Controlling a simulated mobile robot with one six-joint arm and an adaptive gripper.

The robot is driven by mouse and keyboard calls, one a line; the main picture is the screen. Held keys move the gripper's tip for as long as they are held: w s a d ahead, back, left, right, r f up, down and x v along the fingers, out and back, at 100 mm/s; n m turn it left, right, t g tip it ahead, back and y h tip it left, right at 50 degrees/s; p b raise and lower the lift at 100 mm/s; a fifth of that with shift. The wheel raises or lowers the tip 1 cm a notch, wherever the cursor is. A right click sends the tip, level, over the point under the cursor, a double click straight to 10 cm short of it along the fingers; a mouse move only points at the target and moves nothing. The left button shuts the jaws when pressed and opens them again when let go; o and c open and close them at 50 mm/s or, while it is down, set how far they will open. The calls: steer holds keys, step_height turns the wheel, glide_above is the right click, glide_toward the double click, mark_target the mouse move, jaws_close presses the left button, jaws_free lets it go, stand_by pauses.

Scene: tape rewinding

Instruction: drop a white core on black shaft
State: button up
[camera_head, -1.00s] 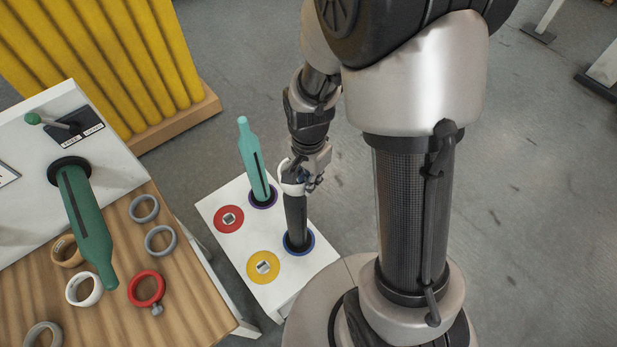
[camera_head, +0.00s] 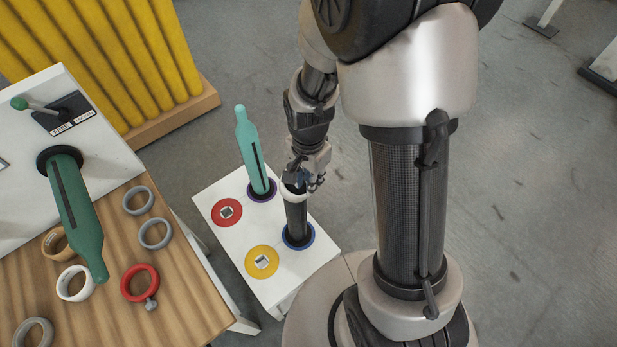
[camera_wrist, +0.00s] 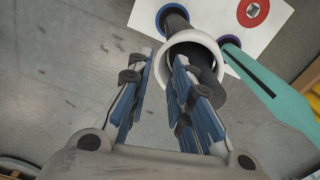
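The white core (camera_head: 293,195), a ring, is around the upper part of the black shaft (camera_head: 297,222), well above the shaft's blue-rimmed base. In the wrist view the white core (camera_wrist: 212,40) encircles the black shaft (camera_wrist: 211,97), whose end comes through it towards the camera. My gripper (camera_head: 304,183) is at the top of the shaft, close to the core. In the wrist view my gripper (camera_wrist: 164,62) has its fingers spread apart, with the core's near wall between the tips. The right finger reaches inside the ring; the left is outside it.
The shaft stands on a white table (camera_head: 225,190) beside a teal shaft (camera_head: 253,150), a red disc (camera_head: 227,212) and a yellow disc (camera_head: 262,261). At left, a wooden table (camera_head: 185,285) holds several rings under a green shaft (camera_head: 78,215).

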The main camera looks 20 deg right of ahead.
steer(key=shift+o, duration=1.2)
step_height(320, 180, up, 12)
stand_by(0.6)
